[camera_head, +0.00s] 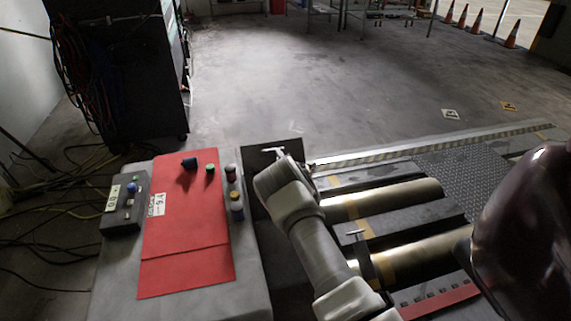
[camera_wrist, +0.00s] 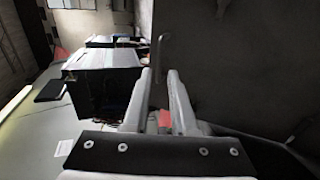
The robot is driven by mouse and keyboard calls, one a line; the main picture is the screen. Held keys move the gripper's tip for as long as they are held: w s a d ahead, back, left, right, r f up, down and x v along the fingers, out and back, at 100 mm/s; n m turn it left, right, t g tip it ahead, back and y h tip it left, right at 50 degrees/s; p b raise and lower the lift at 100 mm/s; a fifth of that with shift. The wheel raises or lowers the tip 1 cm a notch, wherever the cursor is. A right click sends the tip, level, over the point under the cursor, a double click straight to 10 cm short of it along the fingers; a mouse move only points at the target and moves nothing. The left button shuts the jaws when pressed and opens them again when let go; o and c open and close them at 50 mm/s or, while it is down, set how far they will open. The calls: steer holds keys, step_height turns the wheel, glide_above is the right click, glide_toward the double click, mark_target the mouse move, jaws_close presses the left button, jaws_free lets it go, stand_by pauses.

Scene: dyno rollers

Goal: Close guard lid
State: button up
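A dark, flat panel (camera_head: 268,153), which looks like the guard lid, stands raised beside the grey console box, partly hidden behind my arm. In the wrist view a large dark grey panel (camera_wrist: 235,60) fills the right side, and a thin bent metal handle (camera_wrist: 161,50) stands out at its left edge. My gripper (camera_wrist: 160,73) has its two pale fingers apart, with the lower end of the handle appearing between or just beyond the fingertips. I cannot tell whether they touch it. In the head view my gripper is mostly hidden by my arm.
A red panel (camera_head: 187,225) with knobs lies on the grey console (camera_head: 250,285) at left. Metal rollers (camera_head: 405,195) lie in the floor to the right of my arm. A dark cabinet (camera_head: 125,75) and loose cables (camera_head: 50,190) are at left. A glossy dark red body (camera_head: 530,225) stands at right.

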steer(key=p+v, duration=0.2)
steer(key=v, duration=0.7)
steer(key=shift+s+p, duration=0.2)
steer(key=shift+p, duration=0.2)
